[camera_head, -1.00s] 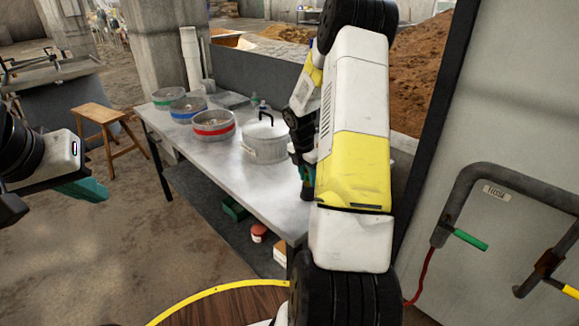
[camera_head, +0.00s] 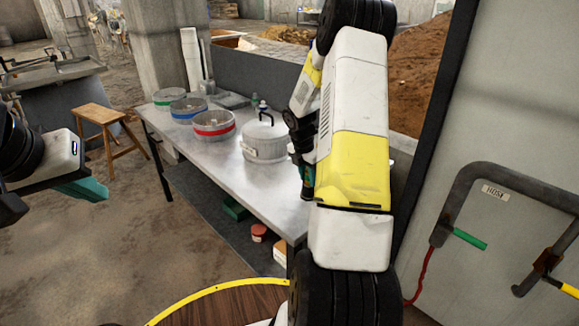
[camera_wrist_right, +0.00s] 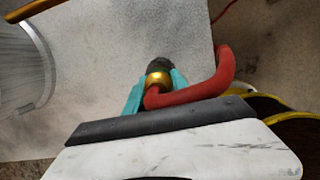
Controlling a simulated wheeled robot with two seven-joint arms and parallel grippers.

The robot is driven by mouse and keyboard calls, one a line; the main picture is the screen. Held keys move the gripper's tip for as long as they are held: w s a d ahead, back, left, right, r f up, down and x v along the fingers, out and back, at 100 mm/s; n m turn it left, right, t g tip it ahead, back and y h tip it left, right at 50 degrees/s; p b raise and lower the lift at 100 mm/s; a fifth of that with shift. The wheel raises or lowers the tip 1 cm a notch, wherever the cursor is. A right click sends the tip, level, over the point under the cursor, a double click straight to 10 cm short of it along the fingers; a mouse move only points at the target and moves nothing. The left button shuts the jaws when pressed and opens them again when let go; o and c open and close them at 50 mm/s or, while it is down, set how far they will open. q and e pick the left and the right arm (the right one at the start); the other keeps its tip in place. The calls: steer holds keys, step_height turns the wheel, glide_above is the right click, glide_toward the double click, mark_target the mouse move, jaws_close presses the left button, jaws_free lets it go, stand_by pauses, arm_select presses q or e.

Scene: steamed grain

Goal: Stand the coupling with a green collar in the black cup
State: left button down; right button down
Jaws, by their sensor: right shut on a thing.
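My right gripper (camera_wrist_right: 155,92) has teal fingers and is shut on a brass coupling (camera_wrist_right: 158,79) with a thick red hose (camera_wrist_right: 205,88) running from it. A dark, round part (camera_wrist_right: 160,65) shows just past the brass at the fingertips. I cannot tell whether it is a dark green collar or the black cup. In the head view the right gripper (camera_head: 308,172) is largely hidden behind my right arm, low over the table's right end, with something dark under it. My left gripper (camera_head: 85,189) is at the left, away from the table, its teal fingers seen side-on.
A grey metal table (camera_head: 225,175) carries a lidded steel pot (camera_head: 265,144) and bins with red (camera_head: 214,130), blue (camera_head: 187,114) and green (camera_head: 168,101) bands. A cabinet (camera_head: 520,120) with pipes and a green lever (camera_head: 470,238) stands right. A wooden stool (camera_head: 100,115) stands left.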

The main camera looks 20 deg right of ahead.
steer(key=shift+s+f, duration=0.25)
steer(key=shift+f, duration=0.3)
steer(key=shift+s+f, duration=0.25)
steer(key=shift+f, duration=0.3)
steer(key=c, duration=1)
jaws_free()
steer(key=s+a+r+m+t, duration=0.1)
steer(key=s+a+r+m, duration=0.2)
steer(key=r, duration=0.7)
steer(key=s+a+r+m, duration=0.15)
steer(key=a+r, duration=0.25)
steer(key=r, duration=0.6)
steer(key=s+a+r+m+t+y, duration=0.2)
steer(key=s+a+r+m, duration=0.3)
steer(key=s, duration=0.5)
steer(key=s+a+r+m+t+y, duration=0.2)
steer(key=s+a+r+m, duration=0.3)
steer(key=s+a+m, duration=0.4)
steer(key=s+m, duration=0.1)
steer(key=m, duration=0.2)
steer(key=shift+r, duration=0.25)
steer(key=shift+a, duration=0.1)
